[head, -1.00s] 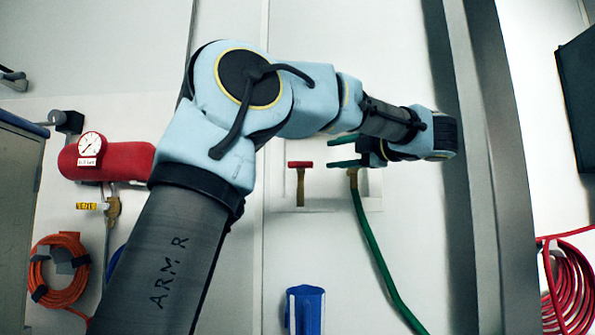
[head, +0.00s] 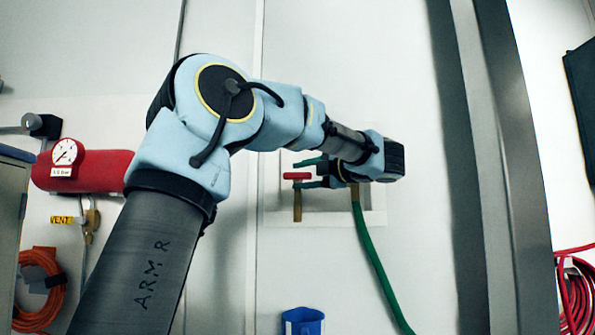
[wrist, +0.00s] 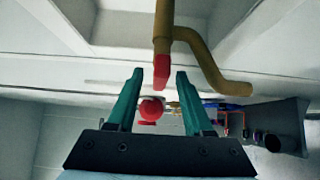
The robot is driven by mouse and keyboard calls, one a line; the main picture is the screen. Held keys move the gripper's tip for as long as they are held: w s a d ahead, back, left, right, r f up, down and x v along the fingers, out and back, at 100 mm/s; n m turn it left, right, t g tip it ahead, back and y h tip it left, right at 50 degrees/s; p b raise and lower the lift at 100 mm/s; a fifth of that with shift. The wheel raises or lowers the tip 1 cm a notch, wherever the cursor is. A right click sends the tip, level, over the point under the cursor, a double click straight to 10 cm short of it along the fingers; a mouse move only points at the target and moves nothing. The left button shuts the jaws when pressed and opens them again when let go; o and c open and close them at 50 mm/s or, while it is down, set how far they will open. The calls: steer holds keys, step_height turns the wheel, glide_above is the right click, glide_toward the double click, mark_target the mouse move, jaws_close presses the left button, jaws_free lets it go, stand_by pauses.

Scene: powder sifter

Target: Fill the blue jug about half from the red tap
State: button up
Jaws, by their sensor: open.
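The red tap (head: 297,205) is a brass pipe with a red handle, on the white wall panel in the head view. In the wrist view its red handle (wrist: 162,72) lies between my fingertips, and its brass spout (wrist: 212,68) curves away to the right. My gripper (head: 306,172) is open, with one teal finger above the handle and one below in the head view. I cannot tell whether either finger touches it. The blue jug (head: 302,321) is below the tap at the bottom edge of the head view, mostly cut off. Its contents are hidden.
A green hose (head: 374,265) hangs from a brass fitting (head: 355,193) just right of the tap. A red tank (head: 105,170) with a gauge and an orange hose coil (head: 40,285) are left. A red hose coil (head: 577,295) is at the right edge.

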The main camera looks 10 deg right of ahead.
steer(key=shift+x, duration=0.85)
steer(key=shift+c, duration=0.2)
jaws_close()
